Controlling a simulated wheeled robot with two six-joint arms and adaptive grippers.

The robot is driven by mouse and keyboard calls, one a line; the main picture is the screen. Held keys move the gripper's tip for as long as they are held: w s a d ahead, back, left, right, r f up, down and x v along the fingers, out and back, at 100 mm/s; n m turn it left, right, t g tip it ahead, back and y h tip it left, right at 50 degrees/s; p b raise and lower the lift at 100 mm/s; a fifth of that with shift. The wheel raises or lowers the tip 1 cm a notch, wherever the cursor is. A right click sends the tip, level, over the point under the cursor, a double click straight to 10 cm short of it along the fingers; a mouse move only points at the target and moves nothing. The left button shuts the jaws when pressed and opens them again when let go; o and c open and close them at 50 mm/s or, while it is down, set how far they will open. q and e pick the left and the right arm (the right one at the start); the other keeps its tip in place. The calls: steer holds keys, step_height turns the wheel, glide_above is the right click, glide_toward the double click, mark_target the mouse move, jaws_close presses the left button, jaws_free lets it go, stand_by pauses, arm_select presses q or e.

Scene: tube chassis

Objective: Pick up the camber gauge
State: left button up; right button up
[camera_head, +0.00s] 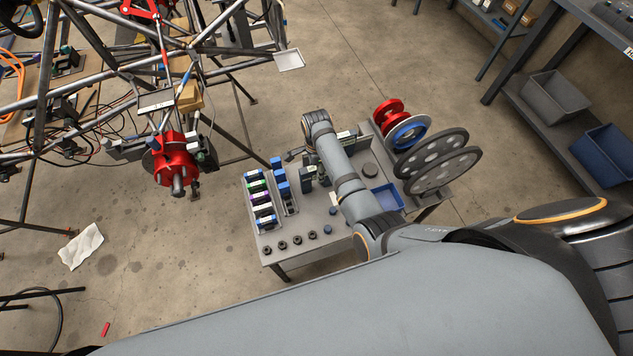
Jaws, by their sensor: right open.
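My right gripper (303,156) hangs over the back of a small grey metal table (320,238). It is open and small in view, and I see nothing between its fingers. A dark green-grey block-like device (308,180) stands on the table just below the gripper; it may be the camber gauge, but I cannot tell for sure. Another dark device with a pale face (346,138) is behind my right forearm, partly hidden. I cannot tell whether the gripper touches either one. My left gripper is not in view.
A rack of blue-and-white boxes (258,200), several dark nuts (283,245) and a blue tray (388,198) are on the table. Red, blue and grey discs (440,170) stand at its right. The tube chassis with a red hub (172,160) is at left.

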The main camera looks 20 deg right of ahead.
steer(key=shift+f, duration=0.25)
steer(key=shift+c, duration=0.4)
jaws_close()
